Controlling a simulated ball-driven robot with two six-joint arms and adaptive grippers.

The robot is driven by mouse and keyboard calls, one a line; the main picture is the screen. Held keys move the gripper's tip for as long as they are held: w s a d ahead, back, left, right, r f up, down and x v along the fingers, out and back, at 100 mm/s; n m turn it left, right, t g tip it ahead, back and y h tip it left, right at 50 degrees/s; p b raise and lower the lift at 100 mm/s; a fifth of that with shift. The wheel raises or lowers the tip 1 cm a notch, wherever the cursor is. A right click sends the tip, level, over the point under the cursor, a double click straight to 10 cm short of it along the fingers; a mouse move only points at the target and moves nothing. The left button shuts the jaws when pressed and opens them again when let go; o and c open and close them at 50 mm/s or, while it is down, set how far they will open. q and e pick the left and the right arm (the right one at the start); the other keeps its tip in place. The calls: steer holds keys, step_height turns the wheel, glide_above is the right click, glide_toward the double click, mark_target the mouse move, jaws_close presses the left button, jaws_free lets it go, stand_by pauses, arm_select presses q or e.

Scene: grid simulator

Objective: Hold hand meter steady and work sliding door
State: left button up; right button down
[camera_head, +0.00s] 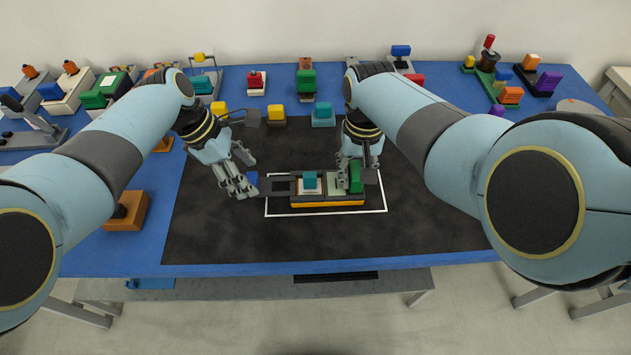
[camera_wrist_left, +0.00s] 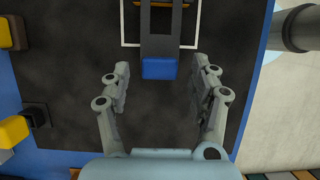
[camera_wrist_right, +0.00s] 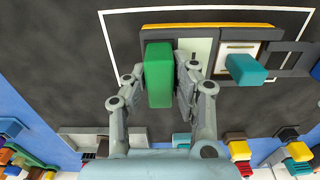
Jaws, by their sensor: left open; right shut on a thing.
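The hand meter (camera_head: 327,202) lies inside a white outlined rectangle on the black mat, with an orange lower edge. Its green handle (camera_head: 355,178) stands at the right end. A teal knob (camera_head: 310,180) sits mid-body. A dark sliding part (camera_head: 280,187) reaches out at the left and ends in a blue block (camera_head: 252,178). My right gripper (camera_head: 350,180) is shut on the green handle (camera_wrist_right: 158,75). My left gripper (camera_head: 246,190) is open at the blue block; in the left wrist view the block (camera_wrist_left: 159,68) lies between and just beyond the fingertips, with gaps on both sides.
Behind the meter stand a yellow-topped block (camera_head: 276,112), a teal block (camera_head: 323,114) and a green block (camera_head: 306,82). An orange block with a dark knob (camera_head: 125,212) stands at left. The mat (camera_head: 220,240) in front is clear up to the table's blue edge.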

mark_target(277, 178)
arm_select(q)
steer(key=shift+x, duration=1.15)
steer(key=c, duration=1)
steer(key=shift+d, duration=2.8)
steer(key=o, duration=1.2)
steer(key=shift+a, duration=0.1)
steer(key=shift+c, duration=0.2)
